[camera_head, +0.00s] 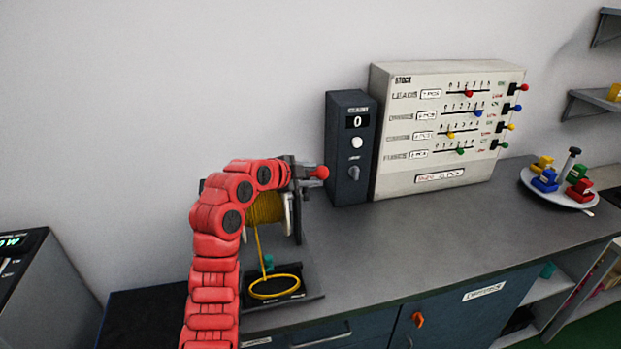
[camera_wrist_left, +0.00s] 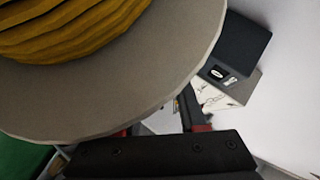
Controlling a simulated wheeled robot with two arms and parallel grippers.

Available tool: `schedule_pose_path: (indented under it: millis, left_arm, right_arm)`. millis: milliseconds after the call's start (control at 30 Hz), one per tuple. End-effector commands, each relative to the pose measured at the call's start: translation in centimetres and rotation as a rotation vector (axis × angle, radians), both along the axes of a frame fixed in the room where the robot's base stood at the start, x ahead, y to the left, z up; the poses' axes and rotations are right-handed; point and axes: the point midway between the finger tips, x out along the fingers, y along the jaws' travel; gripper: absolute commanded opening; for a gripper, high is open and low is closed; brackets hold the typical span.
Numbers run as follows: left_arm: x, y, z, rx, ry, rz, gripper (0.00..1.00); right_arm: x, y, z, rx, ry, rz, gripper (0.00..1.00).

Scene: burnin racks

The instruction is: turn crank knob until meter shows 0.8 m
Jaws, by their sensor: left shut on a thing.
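A reel of yellow cable (camera_head: 265,208) stands on the bench at the left, largely behind my left arm. A red crank knob (camera_head: 319,172) sticks out at its upper right. My left gripper (camera_head: 301,172) is at the knob, shut on it; the grip itself is small and partly hidden. In the left wrist view the reel's grey flange (camera_wrist_left: 100,92) fills the upper left and hides the knob. A black box at the far left has a green lit display (camera_head: 12,241), cut off by the picture edge; its reading is not legible. My right gripper is not in view.
A dark box (camera_head: 349,135) showing 0 and a pale STOCK panel (camera_head: 385,160) with sliders stand behind, right of the reel. A yellow cable loop (camera_head: 275,287) lies at the reel's foot. A plate (camera_head: 540,190) holds coloured pieces at right. The bench middle is clear.

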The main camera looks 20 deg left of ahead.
Motion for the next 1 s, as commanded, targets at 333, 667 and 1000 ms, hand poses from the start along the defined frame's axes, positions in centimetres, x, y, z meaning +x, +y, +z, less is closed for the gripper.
schedule_pose_path:
  millis: [333, 667, 1000]
  left_arm:
    - [0.0, 0.0, 0.1, 0.0, -0.001, 0.0, 0.76]
    - [-0.9, 0.4, 0.4, -0.001, 0.0, -0.001, 0.76]
    - [-7.9, 2.9, 3.9, 0.004, -0.006, 0.005, 0.76]
  right_arm:
    - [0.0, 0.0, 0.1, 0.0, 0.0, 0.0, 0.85]
    - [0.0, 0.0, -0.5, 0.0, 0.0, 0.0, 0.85]
    - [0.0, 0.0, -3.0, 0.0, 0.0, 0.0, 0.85]
